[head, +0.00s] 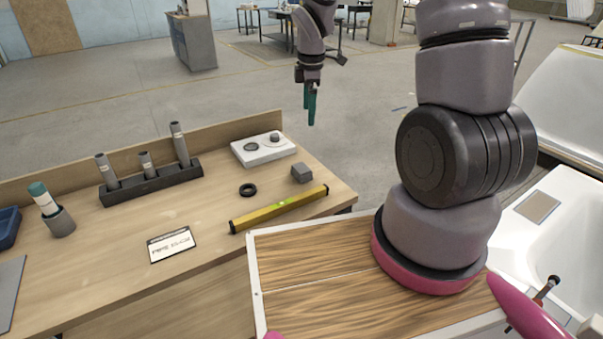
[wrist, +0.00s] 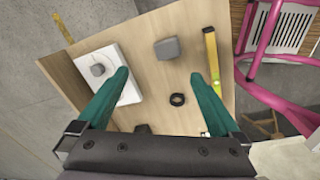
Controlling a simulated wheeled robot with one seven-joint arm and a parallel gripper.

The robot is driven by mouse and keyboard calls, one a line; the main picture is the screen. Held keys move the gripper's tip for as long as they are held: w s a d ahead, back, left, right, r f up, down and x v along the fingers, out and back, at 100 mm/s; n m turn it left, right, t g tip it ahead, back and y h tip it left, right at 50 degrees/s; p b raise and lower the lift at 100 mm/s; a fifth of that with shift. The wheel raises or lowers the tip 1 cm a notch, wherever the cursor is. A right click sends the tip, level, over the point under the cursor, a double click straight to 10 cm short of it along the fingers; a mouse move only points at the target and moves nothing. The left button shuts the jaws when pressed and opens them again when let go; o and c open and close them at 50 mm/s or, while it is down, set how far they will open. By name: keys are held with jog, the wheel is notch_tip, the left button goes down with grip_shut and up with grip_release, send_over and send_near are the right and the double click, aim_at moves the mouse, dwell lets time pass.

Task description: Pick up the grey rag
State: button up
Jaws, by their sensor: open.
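A small grey, block-shaped piece (head: 301,173) rests on the wooden bench near its right end; it may be the grey rag folded up, but I cannot tell its material. It also shows in the wrist view (wrist: 167,48), beyond the fingertips and roughly between their lines. A flat grey sheet (head: 10,290) lies at the bench's left edge, cut off by the picture. My gripper (head: 311,103) has teal fingers and hangs above and behind the bench's right end. In the wrist view my gripper (wrist: 159,76) is open with nothing between its fingers.
Near the grey piece are a black ring (head: 248,190), a yellow level (head: 280,209) and a white plate with two round parts (head: 255,154). A dark rack (head: 152,183) of grey tubes, a sign (head: 172,245) and a cup (head: 60,221) stand further left. A white tub (head: 570,225) is at right.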

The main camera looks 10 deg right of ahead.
notch_tip(320, 180, down, 10)
jog(key=a+n+g, duration=0.1)
jog(key=a+n, duration=0.1)
jog(key=n, duration=0.3)
send_over(302, 168)
jog(key=f, duration=0.4)
jog(key=shift+w+f, duration=0.3)
jog(key=shift+f, duration=0.1)
jog(key=shift+s+f, duration=0.2)
jog(key=shift+f, duration=2.8)
jog(key=c, duration=1.1)
